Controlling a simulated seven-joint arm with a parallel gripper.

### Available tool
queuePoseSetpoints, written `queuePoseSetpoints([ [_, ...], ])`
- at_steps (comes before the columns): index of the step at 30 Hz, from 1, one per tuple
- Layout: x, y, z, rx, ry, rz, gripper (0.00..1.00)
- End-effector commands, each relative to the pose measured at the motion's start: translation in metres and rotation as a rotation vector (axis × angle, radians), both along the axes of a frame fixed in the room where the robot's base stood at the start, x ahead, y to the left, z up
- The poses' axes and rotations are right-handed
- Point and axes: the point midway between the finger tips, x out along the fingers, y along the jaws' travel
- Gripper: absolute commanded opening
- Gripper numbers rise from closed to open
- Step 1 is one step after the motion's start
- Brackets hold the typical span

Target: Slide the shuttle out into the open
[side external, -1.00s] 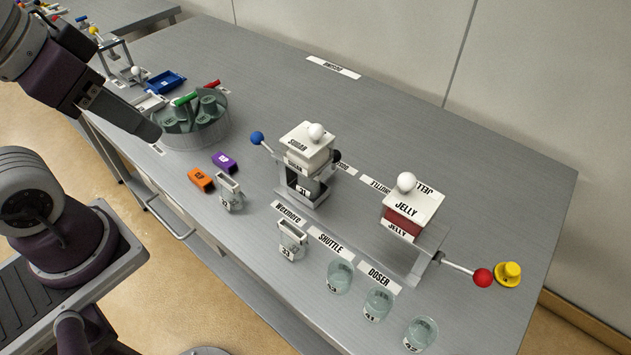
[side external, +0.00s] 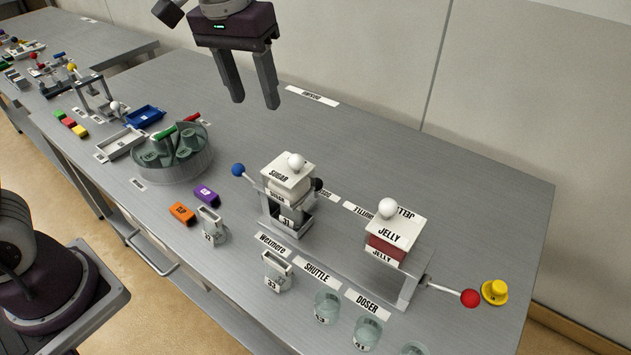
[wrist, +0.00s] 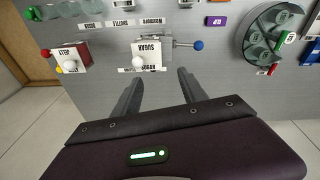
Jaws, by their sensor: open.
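Two hopper stations stand on the grey table. The sugar station (side external: 288,180) is a white box on a metal frame, with a blue-knobbed lever (side external: 238,170) on its left and a block marked 31 in its bay. The jelly station (side external: 392,236) has a white top, a red band and a red-knobbed rod (side external: 469,298) at its right. A SHUTTLE label (side external: 316,272) lies in front, between them; I cannot tell which part is the shuttle. My gripper (side external: 253,104) is open and empty, above the table behind the sugar station. In the wrist view, the sugar station (wrist: 150,52) lies beyond its fingers.
Small containers marked 32 (side external: 212,226) and 33 (side external: 277,270) and several glass beakers (side external: 327,305) stand along the front. Orange (side external: 182,213) and purple (side external: 206,196) blocks and a round glass tray (side external: 172,168) are left. A yellow knob (side external: 494,292) sits right.

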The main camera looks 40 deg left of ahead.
Motion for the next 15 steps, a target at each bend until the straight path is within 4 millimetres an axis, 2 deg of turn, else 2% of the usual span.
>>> queuePoseSetpoints([
  [1, 0.031, -0.009, -0.028, 0.028, 0.051, 0.011, 0.5],
  [3, 0.065, -0.02, -0.066, 0.074, 0.103, 0.028, 0.5],
  [6, 0.097, -0.037, -0.121, 0.141, 0.156, 0.035, 0.5],
  [9, 0.112, -0.048, -0.163, 0.193, 0.185, 0.03, 0.5],
  [15, 0.118, -0.053, -0.197, 0.224, 0.202, 0.025, 0.5],
])
